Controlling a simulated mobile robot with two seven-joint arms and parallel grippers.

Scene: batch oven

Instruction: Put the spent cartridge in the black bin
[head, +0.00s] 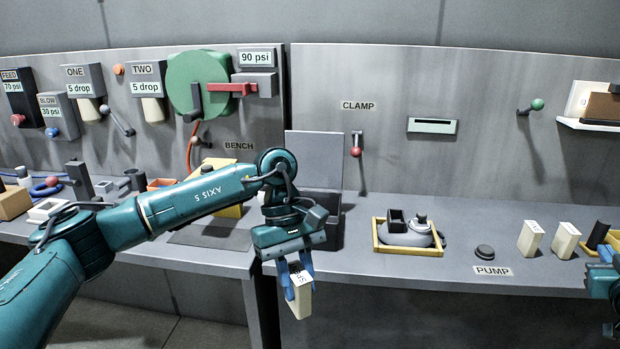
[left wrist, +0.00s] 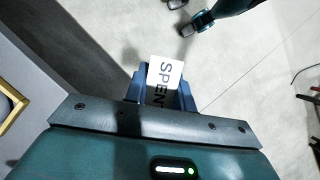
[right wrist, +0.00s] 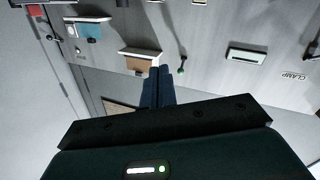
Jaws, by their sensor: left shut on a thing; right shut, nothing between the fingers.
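The spent cartridge (head: 301,301) is a cream block lettered SPENT on its top face. My left gripper (head: 296,274) is shut on it and holds it out in front of the bench edge, at the gap between the two benches. In the left wrist view the cartridge (left wrist: 165,78) sits between the blue fingers with bare floor beyond. My right gripper (right wrist: 158,88) is shut and empty; only part of it shows at the right edge of the head view. I cannot pick out the black bin for certain; a dark box (head: 328,222) stands behind my left wrist, partly hidden.
A yellow-rimmed tray (head: 408,252) with a grey pot, a dark PUMP knob (head: 485,251) and two cream blocks (head: 530,238) stand on the right bench. A red-tipped CLAMP lever (head: 356,150) is on the wall. The bench front between box and tray is clear.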

